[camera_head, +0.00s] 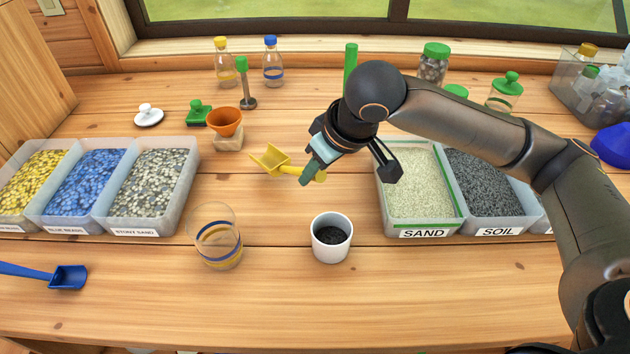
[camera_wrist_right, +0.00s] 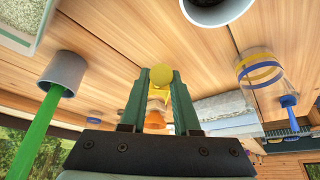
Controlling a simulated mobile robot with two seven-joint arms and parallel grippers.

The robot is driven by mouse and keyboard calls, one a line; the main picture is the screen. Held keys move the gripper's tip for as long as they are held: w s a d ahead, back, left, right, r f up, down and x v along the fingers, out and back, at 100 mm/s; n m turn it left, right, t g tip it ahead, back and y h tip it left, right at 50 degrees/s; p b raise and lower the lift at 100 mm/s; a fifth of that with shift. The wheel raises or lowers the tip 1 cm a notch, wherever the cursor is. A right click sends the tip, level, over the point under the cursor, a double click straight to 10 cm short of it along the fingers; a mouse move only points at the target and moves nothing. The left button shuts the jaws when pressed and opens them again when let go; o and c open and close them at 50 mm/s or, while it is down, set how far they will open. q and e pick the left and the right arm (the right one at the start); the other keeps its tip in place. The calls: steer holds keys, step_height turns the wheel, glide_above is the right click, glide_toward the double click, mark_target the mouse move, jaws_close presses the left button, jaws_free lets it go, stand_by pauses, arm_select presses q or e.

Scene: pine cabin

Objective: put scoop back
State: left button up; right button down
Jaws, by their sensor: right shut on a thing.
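A yellow scoop (camera_head: 271,159) is held above the table in the middle of the head view, its bowl towards the left. My right gripper (camera_head: 311,174) is shut on its handle; in the right wrist view the yellow handle end (camera_wrist_right: 161,77) shows between the fingertips (camera_wrist_right: 160,84). A blue scoop (camera_head: 68,277) shows at the left edge. A green upright handle (camera_head: 350,62) stands behind my right arm; a green handle in a grey-white cup (camera_wrist_right: 64,74) shows in the right wrist view. My left gripper is not in view.
A white cup of dark material (camera_head: 331,251) and a striped glass (camera_head: 217,258) stand in front. Bins of beads and stones (camera_head: 178,206) are left; sand (camera_head: 405,232) and soil (camera_head: 520,229) bins are right. An orange funnel (camera_head: 225,120) stands behind. The front table strip is mostly clear.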

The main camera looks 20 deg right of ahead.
step_height(320, 180, down, 2)
steer(key=shift+f, duration=0.25)
steer(key=c, duration=1.1)
jaws_free()
steer(key=shift+f, duration=0.1)
steer(key=o, duration=0.5)
steer(key=shift+c, duration=0.2)
